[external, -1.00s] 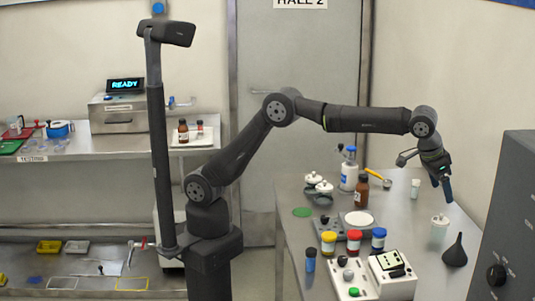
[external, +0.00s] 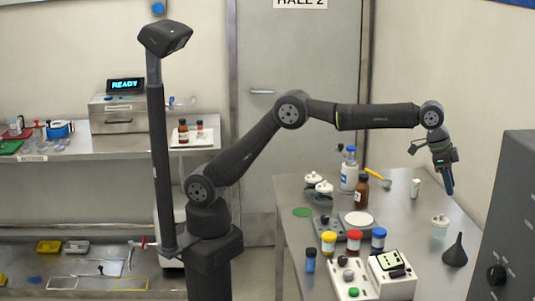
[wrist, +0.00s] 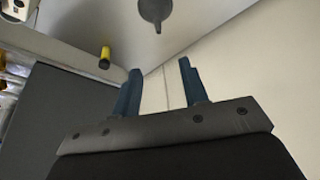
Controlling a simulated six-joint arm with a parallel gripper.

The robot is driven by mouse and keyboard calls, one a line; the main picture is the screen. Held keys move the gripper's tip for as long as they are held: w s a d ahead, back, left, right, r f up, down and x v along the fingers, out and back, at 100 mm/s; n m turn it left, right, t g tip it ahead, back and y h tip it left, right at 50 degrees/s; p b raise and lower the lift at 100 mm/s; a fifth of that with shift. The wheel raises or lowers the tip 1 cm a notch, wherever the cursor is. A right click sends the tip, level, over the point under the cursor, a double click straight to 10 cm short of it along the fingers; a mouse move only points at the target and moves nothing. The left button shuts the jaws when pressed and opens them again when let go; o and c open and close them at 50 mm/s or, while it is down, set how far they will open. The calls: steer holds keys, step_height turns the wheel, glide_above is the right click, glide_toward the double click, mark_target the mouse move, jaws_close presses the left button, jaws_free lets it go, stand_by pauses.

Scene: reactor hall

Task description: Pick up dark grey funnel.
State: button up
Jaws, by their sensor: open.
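The dark grey funnel (external: 455,252) stands on the right part of the steel table, wide end down and spout up. In the wrist view the funnel (wrist: 154,10) shows at the top edge, partly cut off. My gripper (external: 449,187) hangs in the air above the table, above the funnel and slightly to its left in the external view, clear of it. In the wrist view its two blue fingers (wrist: 159,66) are apart with nothing between them.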

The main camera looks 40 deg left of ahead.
glide_toward(460, 234)
steer(key=shift+m, duration=0.3)
steer(key=x, duration=0.2)
steer(key=w+x, duration=0.1)
steer(key=x, duration=0.2)
steer(key=shift+d, duration=0.1)
steer(key=shift+s+x, duration=0.15)
steer(key=shift+x, duration=1.15)
steer(key=shift+s+x, duration=0.1)
steer(key=shift+x, duration=1.2)
jaws_close()
